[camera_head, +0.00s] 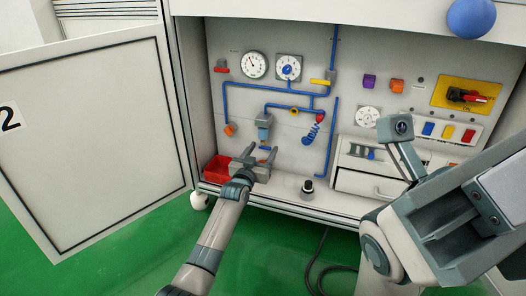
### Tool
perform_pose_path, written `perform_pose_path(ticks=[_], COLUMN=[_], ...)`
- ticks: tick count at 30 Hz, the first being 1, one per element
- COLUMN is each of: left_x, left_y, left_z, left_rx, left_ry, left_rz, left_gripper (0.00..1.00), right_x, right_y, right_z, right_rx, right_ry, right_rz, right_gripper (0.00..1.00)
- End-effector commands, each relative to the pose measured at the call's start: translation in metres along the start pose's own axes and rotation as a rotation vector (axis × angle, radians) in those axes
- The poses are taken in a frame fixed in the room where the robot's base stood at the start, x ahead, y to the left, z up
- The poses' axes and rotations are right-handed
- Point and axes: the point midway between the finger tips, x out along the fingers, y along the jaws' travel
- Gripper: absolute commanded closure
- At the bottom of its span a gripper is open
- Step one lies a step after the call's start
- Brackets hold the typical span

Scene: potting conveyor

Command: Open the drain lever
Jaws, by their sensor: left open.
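My left gripper (262,154) is open, with its fingers pointing up at the panel just below a grey-blue filter bowl (264,131). A small blue piece (265,148) under the bowl shows between the fingertips, apparently the drain lever. The fingers hide part of it, and I cannot tell whether they touch it. Other levers on the panel are a red one (221,69) at upper left and a yellow one (320,82) on the pipe.
A red bin (217,168) stands on the ledge left of my left gripper. A black-topped knob (308,186) stands on the ledge to its right. The open cabinet door (90,130) is at left. A drawer (368,187) and a yellow switch plate (440,92) are at right.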

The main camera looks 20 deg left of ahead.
Motion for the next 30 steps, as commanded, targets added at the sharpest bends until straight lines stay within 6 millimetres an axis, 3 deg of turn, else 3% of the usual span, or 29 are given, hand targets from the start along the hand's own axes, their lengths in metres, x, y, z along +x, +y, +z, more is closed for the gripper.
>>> perform_pose_path(ticks=[2,7,20,30], left_x=[0.000,0.000,0.000,0.000], left_y=[0.000,0.000,0.000,-0.002], left_z=[0.000,0.000,-0.002,-0.008], left_rx=[0.000,0.000,-0.043,-0.235], left_ry=[0.000,0.000,-0.001,-0.003], left_rz=[0.000,0.000,0.000,0.000], left_gripper=[0.43,0.84,0.84,0.84], right_x=[0.000,0.000,0.005,0.019], right_y=[0.000,0.000,0.001,0.006], right_z=[0.000,0.000,0.002,0.010], right_rx=[0.001,0.001,-0.002,-0.010], right_ry=[0.001,0.001,0.002,-0.003], right_rz=[0.000,0.000,0.001,0.009], right_gripper=[0.69,0.69,0.69,0.69])
